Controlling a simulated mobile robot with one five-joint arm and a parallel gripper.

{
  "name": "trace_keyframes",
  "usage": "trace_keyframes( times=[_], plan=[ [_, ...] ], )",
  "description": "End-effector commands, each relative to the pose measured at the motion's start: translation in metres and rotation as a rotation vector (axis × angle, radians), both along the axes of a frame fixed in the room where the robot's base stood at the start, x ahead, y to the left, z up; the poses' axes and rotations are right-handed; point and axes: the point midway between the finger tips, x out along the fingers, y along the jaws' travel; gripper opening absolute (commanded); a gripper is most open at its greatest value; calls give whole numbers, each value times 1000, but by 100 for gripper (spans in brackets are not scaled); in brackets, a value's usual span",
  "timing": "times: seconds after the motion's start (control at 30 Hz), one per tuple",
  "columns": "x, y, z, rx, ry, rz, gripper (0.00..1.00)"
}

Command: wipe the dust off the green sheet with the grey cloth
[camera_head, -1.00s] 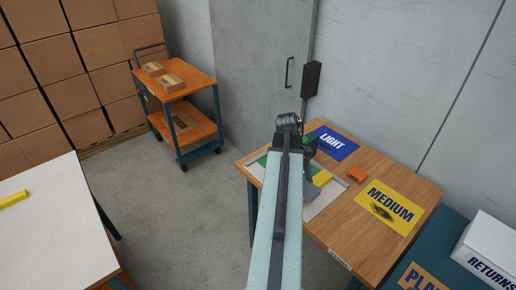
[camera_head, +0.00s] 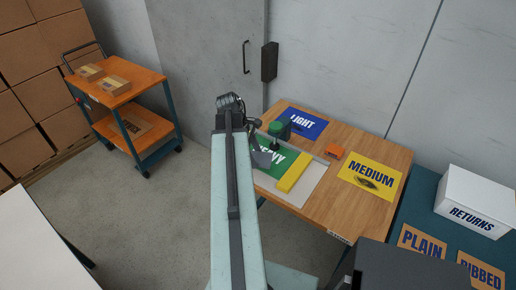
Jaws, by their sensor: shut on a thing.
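The green sheet (camera_head: 271,164), lettered "HEAVY", lies on a pale board (camera_head: 311,188) on the wooden table; my arm and a grey piece hide its left part. That grey piece (camera_head: 262,157), apparently the cloth, is at the end of my arm over the sheet's left side. I cannot tell whether it touches the sheet. My gripper (camera_head: 254,125) is shut on it, largely hidden behind the arm. No dust is clear on the visible green. A yellow bar (camera_head: 292,172) lies along the sheet's right side.
A green-and-dark tool (camera_head: 279,131) stands at the sheet's far edge. Beyond are a blue "LIGHT" sheet (camera_head: 304,122) and an orange block (camera_head: 334,151). A yellow "MEDIUM" sheet (camera_head: 360,172) at right has a dark smudge. A white "RETURNS" box (camera_head: 478,199) stands right. An orange cart (camera_head: 123,84) stands left.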

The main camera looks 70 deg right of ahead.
Motion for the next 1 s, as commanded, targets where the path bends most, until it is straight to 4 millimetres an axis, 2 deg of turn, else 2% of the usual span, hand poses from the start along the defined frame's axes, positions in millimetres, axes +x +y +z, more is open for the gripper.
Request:
trace_keyframes(
  times=[0.1,0.23,0.53,0.9,1.0],
  plan=[
    [-1,-25,1,-6,7,230,31],
    [0,-39,2,-8,21,374,31],
    [-1,-40,-7,-7,25,391,31],
    [-1,-40,-52,-7,24,389,31],
    [-1,-40,-58,-7,24,388,31]
  ],
)
